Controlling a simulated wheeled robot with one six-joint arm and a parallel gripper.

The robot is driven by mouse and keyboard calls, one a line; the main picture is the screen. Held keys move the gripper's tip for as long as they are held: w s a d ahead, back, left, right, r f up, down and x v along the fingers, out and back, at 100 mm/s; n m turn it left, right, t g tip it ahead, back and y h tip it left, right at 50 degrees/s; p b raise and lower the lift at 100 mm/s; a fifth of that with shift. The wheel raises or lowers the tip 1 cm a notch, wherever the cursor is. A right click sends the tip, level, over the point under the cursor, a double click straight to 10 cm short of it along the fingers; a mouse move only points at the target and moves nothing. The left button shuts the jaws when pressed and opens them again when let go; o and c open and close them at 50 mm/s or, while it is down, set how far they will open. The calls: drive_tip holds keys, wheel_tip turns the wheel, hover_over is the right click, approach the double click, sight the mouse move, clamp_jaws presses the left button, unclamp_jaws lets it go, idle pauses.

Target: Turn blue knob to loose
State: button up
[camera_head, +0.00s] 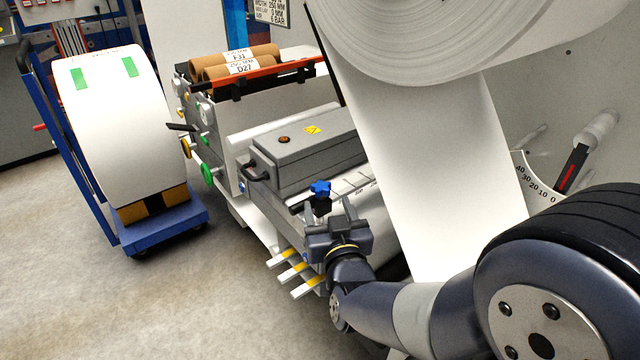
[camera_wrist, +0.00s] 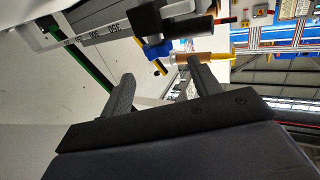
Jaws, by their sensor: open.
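The blue knob (camera_head: 320,187) is a small lobed star knob on top of a black block (camera_head: 322,207), beside a scale bar (camera_head: 358,184) on the machine's front edge. My gripper (camera_head: 329,210) is open and empty, just below the knob in the head view, with the black block showing between its fingers. In the wrist view my gripper (camera_wrist: 160,84) has its two fingers spread. The knob's loose or tight marking cannot be read.
A grey box (camera_head: 305,150) with a warning label lies behind the knob. Several white bars with yellow bands (camera_head: 292,272) stick out below left of my gripper. A hanging white web (camera_head: 440,170) is to the right. A blue roll cart (camera_head: 165,230) stands left on open floor.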

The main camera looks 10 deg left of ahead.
sight(324, 192)
drive_tip(key=x, duration=0.8)
drive_tip(key=shift+c, duration=0.6)
drive_tip(key=c, duration=0.9)
drive_tip(key=shift+o, duration=0.2)
